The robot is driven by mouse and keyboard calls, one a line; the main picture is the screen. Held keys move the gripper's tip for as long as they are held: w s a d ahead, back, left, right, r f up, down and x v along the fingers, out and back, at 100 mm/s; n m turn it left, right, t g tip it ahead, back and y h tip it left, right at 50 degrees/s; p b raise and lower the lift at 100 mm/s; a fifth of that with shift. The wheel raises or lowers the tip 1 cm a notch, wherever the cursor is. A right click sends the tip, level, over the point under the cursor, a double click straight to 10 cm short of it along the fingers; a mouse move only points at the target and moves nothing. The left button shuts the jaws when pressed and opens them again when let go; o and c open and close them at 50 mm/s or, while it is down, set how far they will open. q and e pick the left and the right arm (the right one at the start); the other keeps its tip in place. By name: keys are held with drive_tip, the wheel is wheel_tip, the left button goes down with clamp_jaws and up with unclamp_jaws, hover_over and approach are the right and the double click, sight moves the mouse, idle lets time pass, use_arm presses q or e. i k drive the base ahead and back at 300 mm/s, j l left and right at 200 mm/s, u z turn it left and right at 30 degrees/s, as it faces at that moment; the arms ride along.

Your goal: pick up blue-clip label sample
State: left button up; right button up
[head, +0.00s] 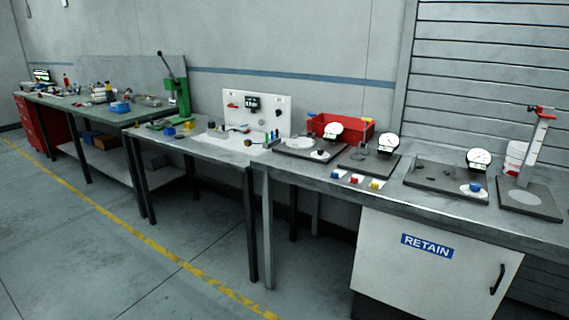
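Three small white pieces with coloured tops lie in a row near the front edge of the right-hand bench (420,205). The left one has a blue top (337,174) and looks like the blue-clip label sample, though it is too small to tell its details. The middle one has a red top (355,179) and the right one a yellow top (376,185). They are apart from each other, and nothing covers the blue one. Neither of my grippers is in view.
Behind the samples stand dial gauges (388,143) on dark plates and a red bin (341,126). A cabinet marked RETAIN (435,255) is under the bench. More cluttered benches (190,143) run left. The floor (90,250) in front is clear, with a yellow line.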

sight(337, 174)
drive_tip(key=i+j+z, duration=0.1)
drive_tip(key=i, duration=0.35)
drive_tip(key=i+j, duration=0.1)
drive_tip(key=i, duration=0.35)
drive_tip(key=i+j+z, duration=0.15)
drive_tip(key=i, duration=0.3)
